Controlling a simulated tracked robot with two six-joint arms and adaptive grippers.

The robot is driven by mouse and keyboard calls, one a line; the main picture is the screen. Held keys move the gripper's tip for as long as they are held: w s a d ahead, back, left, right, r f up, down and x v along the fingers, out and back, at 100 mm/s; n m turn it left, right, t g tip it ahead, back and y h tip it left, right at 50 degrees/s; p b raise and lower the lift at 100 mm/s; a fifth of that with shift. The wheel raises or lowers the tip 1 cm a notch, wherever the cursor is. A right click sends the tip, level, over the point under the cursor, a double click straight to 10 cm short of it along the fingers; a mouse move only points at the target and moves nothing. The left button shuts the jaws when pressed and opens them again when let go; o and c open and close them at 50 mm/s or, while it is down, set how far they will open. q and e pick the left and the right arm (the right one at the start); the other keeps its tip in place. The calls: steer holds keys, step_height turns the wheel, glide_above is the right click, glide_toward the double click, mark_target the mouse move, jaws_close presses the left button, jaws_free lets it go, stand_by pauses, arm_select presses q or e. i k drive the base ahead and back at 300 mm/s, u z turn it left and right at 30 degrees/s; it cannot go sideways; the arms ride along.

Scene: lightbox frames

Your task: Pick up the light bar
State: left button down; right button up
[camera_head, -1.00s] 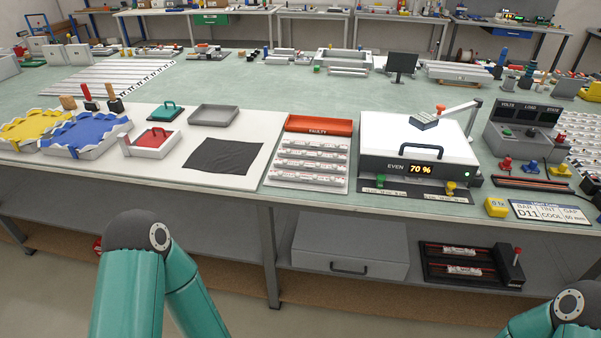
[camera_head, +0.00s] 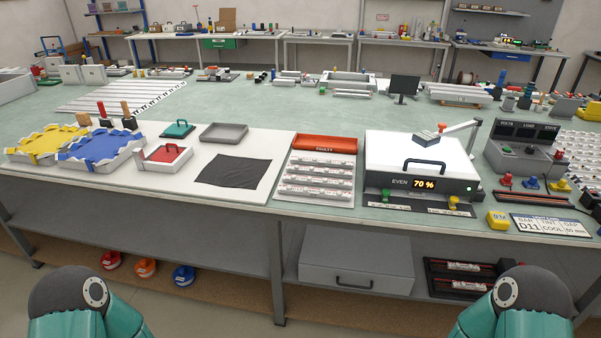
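Several slim white light bars (camera_head: 318,172) lie in rows on a white rack (camera_head: 284,201) near the front edge of the bench. A red tray marked FAULTY (camera_head: 326,144) sits at the rack's back end. More bars (camera_head: 464,267) lie in a black holder (camera_head: 436,283) on the lower shelf, partly hidden by my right arm. I cannot tell which bar is the one named. Only the upper parts of my two teal arms show at the bottom; both grippers are out of view.
A white lightbox reading 70 % (camera_head: 381,152) stands right of the rack, with a control console (camera_head: 522,145) beyond it. Left are a dark cloth (camera_head: 232,171), a red-lined tray (camera_head: 148,167) and blue (camera_head: 98,149) and yellow trays (camera_head: 40,142). A grey case (camera_head: 356,255) stands on the shelf.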

mark_target(298, 169)
steer(key=u, duration=0.1)
steer(key=i, duration=1)
steer(key=z, duration=0.05)
